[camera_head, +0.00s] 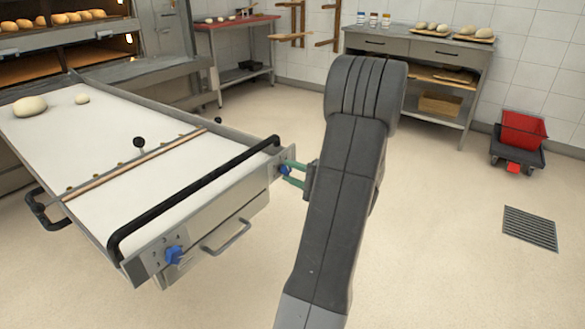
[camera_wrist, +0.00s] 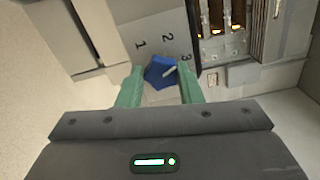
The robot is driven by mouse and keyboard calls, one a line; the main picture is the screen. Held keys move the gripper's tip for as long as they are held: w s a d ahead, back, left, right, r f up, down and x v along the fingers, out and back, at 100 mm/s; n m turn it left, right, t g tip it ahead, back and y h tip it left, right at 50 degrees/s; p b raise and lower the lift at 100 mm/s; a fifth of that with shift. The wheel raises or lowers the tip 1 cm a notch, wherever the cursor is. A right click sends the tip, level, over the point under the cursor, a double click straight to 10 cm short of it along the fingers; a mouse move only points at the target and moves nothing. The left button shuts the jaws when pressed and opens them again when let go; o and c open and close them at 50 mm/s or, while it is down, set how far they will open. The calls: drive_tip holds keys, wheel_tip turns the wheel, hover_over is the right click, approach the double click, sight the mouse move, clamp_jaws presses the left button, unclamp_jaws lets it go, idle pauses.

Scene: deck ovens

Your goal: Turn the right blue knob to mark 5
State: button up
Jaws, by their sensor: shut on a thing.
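The right blue knob (camera_head: 284,169) sits at the right end of the front panel of the white-topped loader table. In the wrist view the blue knob (camera_wrist: 160,73) has a pale pointer line aimed up and to the right, near the printed 3; marks 1 and 2 also show. Mark 5 is not visible there. My gripper (camera_head: 292,175) reaches the knob from the right, and its green fingers (camera_wrist: 160,85) are shut on the knob's sides. The left blue knob (camera_head: 174,255) is at the panel's left end, with numbers around it.
A black bar (camera_head: 195,195) runs along the table's front edge, just left of the right knob. A grey handle (camera_head: 227,236) sticks out below. A red bin on a dark cart (camera_head: 522,130) stands far right. The floor around my arm is clear.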

drive_tip(key=m+p, duration=0.2)
drive_tip(key=m, duration=0.2)
drive_tip(key=shift+r, duration=0.2)
drive_tip(key=m+p, duration=0.6)
drive_tip(key=m, duration=0.1)
drive_tip(key=m+p, duration=0.3)
drive_tip(key=shift+m, duration=0.4)
drive_tip(key=m+p, duration=0.3)
drive_tip(key=shift+m, duration=0.3)
drive_tip(key=m+p, duration=0.2)
drive_tip(key=m, duration=0.1)
drive_tip(key=shift+m+p, duration=0.3)
drive_tip(key=m+p, duration=0.2)
drive_tip(key=m, duration=0.1)
drive_tip(key=shift+m, duration=0.3)
drive_tip(key=shift+f+m+p, duration=0.1)
drive_tip(key=shift+m+p, duration=0.75)
drive_tip(key=shift+m, duration=0.95)
